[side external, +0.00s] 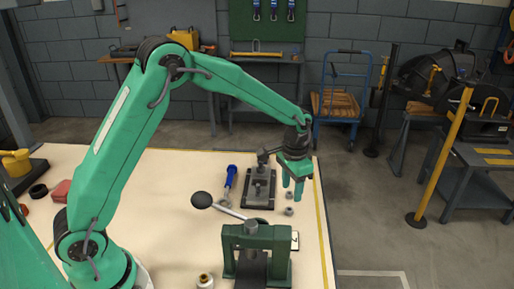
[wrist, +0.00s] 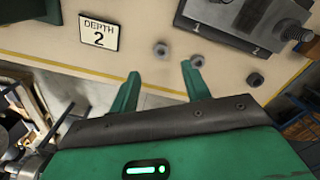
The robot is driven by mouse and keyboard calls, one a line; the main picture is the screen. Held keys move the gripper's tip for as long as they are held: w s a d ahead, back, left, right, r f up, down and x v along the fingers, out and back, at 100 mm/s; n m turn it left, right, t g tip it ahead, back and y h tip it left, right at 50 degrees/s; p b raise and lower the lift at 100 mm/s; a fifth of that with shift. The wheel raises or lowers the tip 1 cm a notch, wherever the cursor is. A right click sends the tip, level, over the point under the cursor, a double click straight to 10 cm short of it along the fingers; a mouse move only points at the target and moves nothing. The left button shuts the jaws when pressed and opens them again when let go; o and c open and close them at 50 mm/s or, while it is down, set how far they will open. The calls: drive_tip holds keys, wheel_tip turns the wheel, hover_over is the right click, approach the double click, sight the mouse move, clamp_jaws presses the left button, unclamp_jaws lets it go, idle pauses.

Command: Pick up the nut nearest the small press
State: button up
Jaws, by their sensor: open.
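Small grey nuts lie in a row on the cream table. In the wrist view, the nut nearest the green press is the left one (wrist: 161,48); a middle nut (wrist: 197,61) and a right nut (wrist: 255,79) lie farther off. The small green press (side external: 256,243) stands at the front, with a lever ending in a dark ball; part of it shows in the wrist view (wrist: 30,9). In the side view, one nut (side external: 289,211) lies just behind the press and another (side external: 289,197) behind that. My gripper (side external: 292,193) is open and empty above the nuts; its fingertips also show in the wrist view (wrist: 160,68).
A dark plate with a grey clamp fixture (side external: 260,187) stands left of my gripper. A blue-handled tool (side external: 229,181) lies beside it. A "DEPTH 2" sign (wrist: 98,34) is by the press. The table's yellow-lined edge (side external: 322,220) is close on the right.

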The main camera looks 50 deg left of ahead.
sight(289, 211)
drive_tip(key=shift+f, duration=1.1)
drive_tip(key=shift+f, duration=0.1)
drive_tip(key=shift+f, duration=2.45)
drive_tip(key=shift+c, duration=0.5)
clamp_jaws()
